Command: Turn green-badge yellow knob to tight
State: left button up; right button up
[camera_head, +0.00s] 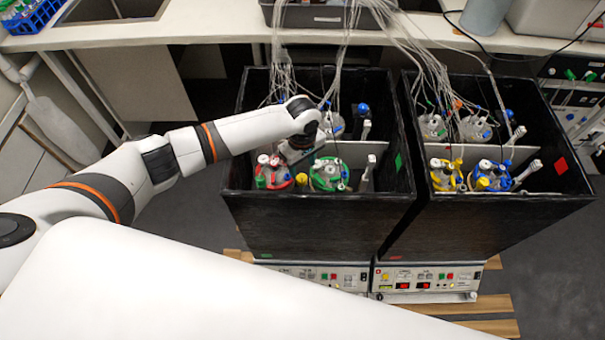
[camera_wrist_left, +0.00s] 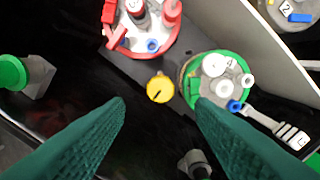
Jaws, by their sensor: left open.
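The yellow knob (camera_wrist_left: 160,88) shows in the left wrist view as a small round cap with a dark pointer line, low between a red-ringed vessel (camera_wrist_left: 145,28) and a green-ringed vessel (camera_wrist_left: 212,80). The green badge (camera_head: 398,162) is on the inner right wall of the left black box (camera_head: 310,225). My left gripper (camera_wrist_left: 160,102) is open and empty. Its two green fingers are apart, with the knob in the gap between and beyond their tips. In the head view it reaches into this box. My right gripper is not in view.
The green-ringed (camera_head: 328,174) and red-ringed (camera_head: 272,172) vessels stand close to the gripper. Tubes (camera_head: 340,60) hang in from behind. A second black box (camera_head: 490,215) with a red badge (camera_head: 561,165) stands on the right.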

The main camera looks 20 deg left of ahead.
aim_at(302, 179)
pick_arm(q)
notch_tip(302, 179, down, 6)
jog(key=shift+f, duration=0.1)
jog(key=shift+c, duration=0.3)
jog(key=c, duration=0.9)
